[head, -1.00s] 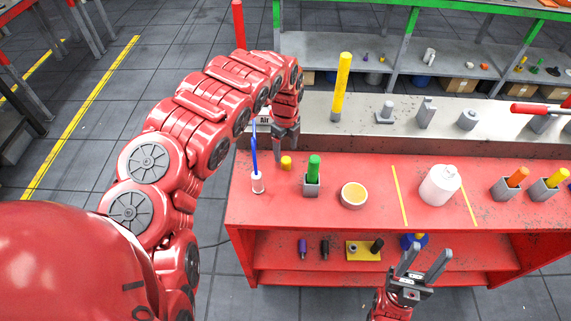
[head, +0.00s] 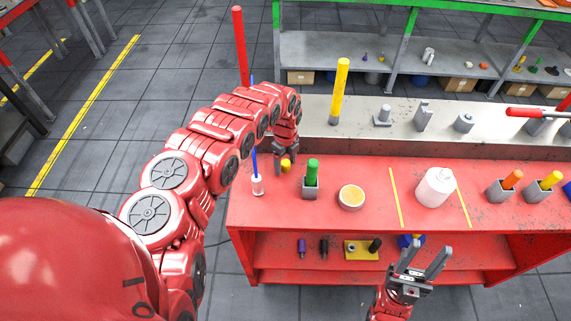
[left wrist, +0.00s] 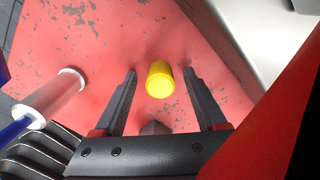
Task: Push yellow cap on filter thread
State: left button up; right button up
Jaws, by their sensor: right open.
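The small yellow cap (head: 285,165) stands on the red bench top near its back left edge. In the left wrist view the cap (left wrist: 160,79) lies between the two fingers of my left gripper (head: 286,168). The fingers are open, with a gap showing on each side of the cap. The white filter (head: 434,188) stands on the bench between two yellow lines; its thread is too small to make out. My right gripper (head: 427,248) is open and empty in front of the bench's front edge.
A white tube with a blue rod (head: 257,184) stands close left of the cap. A green-handled piece in a grey holder (head: 310,188) is to its right, then a round tin (head: 351,197). Grey holders (head: 500,192) stand at the right.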

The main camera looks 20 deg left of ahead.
pick_arm(q)
grip_shut()
jog(key=shift+r, duration=0.1)
dwell(0.3)
